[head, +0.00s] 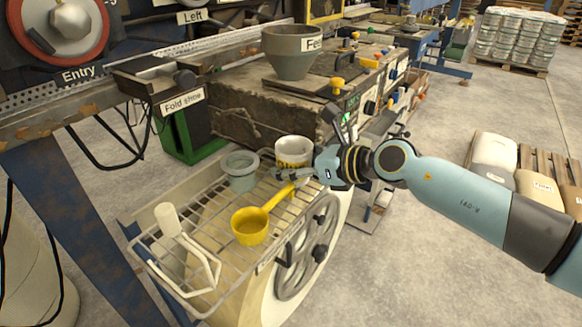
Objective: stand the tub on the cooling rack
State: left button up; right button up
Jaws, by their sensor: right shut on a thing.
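The white tub (294,146) with a yellow band is at the far right end of the wire cooling rack (190,294). It looks upright. My right gripper (288,175) is in front of its lower part, shut on it, and hides its base. I cannot tell whether the tub touches the rack wires. My left gripper is not in view.
A yellow ladle (249,226) lies on the rack, its handle reaching toward my right gripper. A grey-green pot (241,168) stands left of the tub. A white roller-like tool (168,218) is at the near left. Some bare wires show between them.

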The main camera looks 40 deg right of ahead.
jog(key=o, duration=1)
jog(key=shift+o, duration=0.2)
